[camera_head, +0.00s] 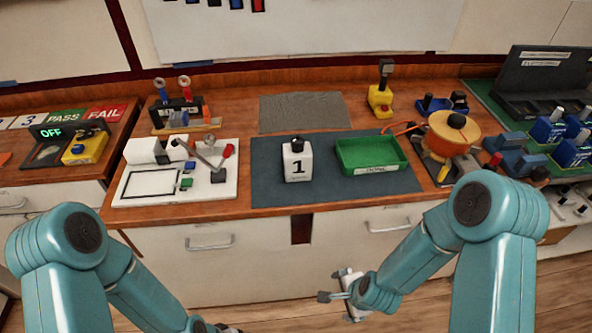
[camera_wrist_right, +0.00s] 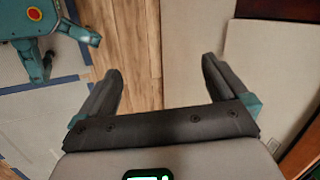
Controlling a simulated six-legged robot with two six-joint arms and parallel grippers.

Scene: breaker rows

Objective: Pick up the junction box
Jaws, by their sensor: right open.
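A white box marked 1 (camera_head: 297,166), with a black knob on top, stands upright on the dark grey mat (camera_head: 265,185) in the middle of the bench; I take it as the junction box. My right gripper (camera_head: 335,296) is low in front of the bench drawers, below and well apart from the box. The right wrist view shows its two dark fingers (camera_wrist_right: 161,70) spread wide with nothing between them. My left gripper (camera_head: 218,328) barely shows at the bottom edge of the head view, and its fingers are cut off.
A green tray (camera_head: 352,166) sits right of the box on the mat. A white board with a lever switch (camera_head: 230,190) lies to the left. The mat is clear around the box's front and left.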

